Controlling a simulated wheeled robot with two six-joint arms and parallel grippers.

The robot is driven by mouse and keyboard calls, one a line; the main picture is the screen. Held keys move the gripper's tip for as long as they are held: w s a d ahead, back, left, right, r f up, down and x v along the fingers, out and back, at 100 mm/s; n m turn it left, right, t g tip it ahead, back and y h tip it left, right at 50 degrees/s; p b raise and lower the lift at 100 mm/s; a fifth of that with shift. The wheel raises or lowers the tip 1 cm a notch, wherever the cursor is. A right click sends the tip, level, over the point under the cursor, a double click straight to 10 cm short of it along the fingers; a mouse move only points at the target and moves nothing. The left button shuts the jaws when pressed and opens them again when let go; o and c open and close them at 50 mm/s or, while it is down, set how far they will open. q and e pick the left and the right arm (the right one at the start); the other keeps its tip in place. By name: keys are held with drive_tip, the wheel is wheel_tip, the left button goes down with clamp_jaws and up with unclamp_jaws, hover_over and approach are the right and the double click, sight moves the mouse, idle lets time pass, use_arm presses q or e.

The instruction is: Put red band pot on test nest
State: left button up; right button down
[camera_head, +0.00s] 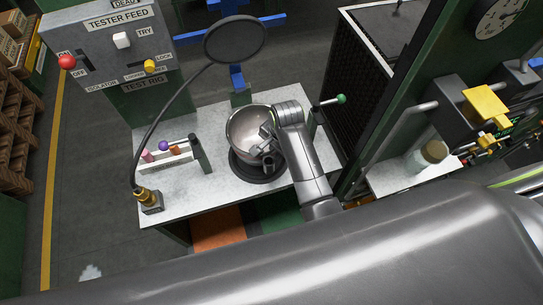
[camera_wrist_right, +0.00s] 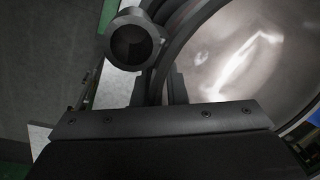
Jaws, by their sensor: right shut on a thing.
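The pot (camera_head: 243,123) is a shiny steel bowl with its open top toward the head camera. It is over the dark round nest (camera_head: 240,172) on the grey bench; I cannot tell whether it rests there or hangs just above. My right gripper (camera_head: 266,147) reaches in from the right and is shut on the pot's near right side. In the right wrist view the pot's bright inside (camera_wrist_right: 235,60) fills the right, with its dark rim beside my right fingertips (camera_wrist_right: 164,88). The red band is mostly hidden. My left gripper is not in view.
A rack of small coloured items (camera_head: 167,158) and a dark upright cylinder (camera_head: 200,154) stand left of the nest. A magnifier (camera_head: 235,40) arches over the bench from a brass base (camera_head: 149,200). A green-knobbed lever (camera_head: 340,99) stands right.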

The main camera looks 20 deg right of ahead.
drive_tip(key=shift+f, duration=0.9)
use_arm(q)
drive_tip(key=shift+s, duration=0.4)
use_arm(e)
drive_tip(key=shift+f, duration=1.95)
drive_tip(key=shift+f, duration=0.1)
drive_tip(key=c, duration=1.5)
unclamp_jaws()
drive_tip(key=shift+o, duration=0.2)
